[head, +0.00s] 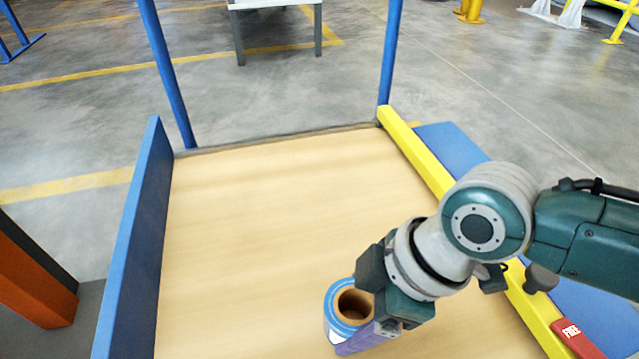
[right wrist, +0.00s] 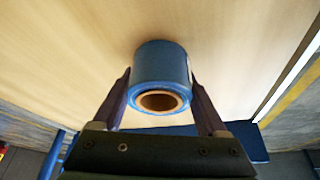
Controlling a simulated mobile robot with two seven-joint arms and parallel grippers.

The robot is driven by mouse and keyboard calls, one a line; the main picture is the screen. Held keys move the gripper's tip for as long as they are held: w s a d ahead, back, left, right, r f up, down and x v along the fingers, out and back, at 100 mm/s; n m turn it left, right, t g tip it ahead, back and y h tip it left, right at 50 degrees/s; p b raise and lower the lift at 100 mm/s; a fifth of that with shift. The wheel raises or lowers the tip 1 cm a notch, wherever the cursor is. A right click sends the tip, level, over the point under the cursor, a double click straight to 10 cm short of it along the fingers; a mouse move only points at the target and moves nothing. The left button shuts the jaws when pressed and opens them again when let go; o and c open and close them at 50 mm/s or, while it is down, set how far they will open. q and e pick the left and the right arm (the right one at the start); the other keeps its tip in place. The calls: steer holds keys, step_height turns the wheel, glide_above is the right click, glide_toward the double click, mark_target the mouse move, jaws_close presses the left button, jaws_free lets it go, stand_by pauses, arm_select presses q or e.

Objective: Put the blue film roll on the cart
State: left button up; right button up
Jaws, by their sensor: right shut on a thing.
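The blue film roll (head: 333,311) has a brown cardboard core and stands at the bottom middle of the head view, over the cart's light wooden deck (head: 260,220). My right gripper (head: 362,325) comes in from the right and is shut on the roll. In the right wrist view the roll (right wrist: 160,62) sits between the two fingers, its open core end facing the camera. Its far end is at or very near the deck; I cannot tell whether it touches. My left gripper is not in view.
A blue side panel (head: 134,240) bounds the deck on the left and a yellow bar (head: 415,150) on the right. Blue posts (head: 166,75) rise at the far corners. The middle and far deck are clear. A grey-white table (head: 276,4) stands beyond.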

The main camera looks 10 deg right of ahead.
steer(key=shift+f, duration=0.2)
steer(key=o, duration=1.4)
steer(key=p+v, duration=0.9)
steer(key=v, duration=0.3)
steer(key=s+a+r+m, duration=0.3)
steer(key=s+a+r, duration=0.1)
steer(key=s+a, duration=0.1)
steer(key=s+d+r+m+t+h, duration=0.2)
steer(key=s+d+r+m+h, duration=0.2)
steer(key=d+m, duration=0.5)
steer(key=shift+s+d+r, duration=0.6)
steer(key=shift+s, duration=0.2)
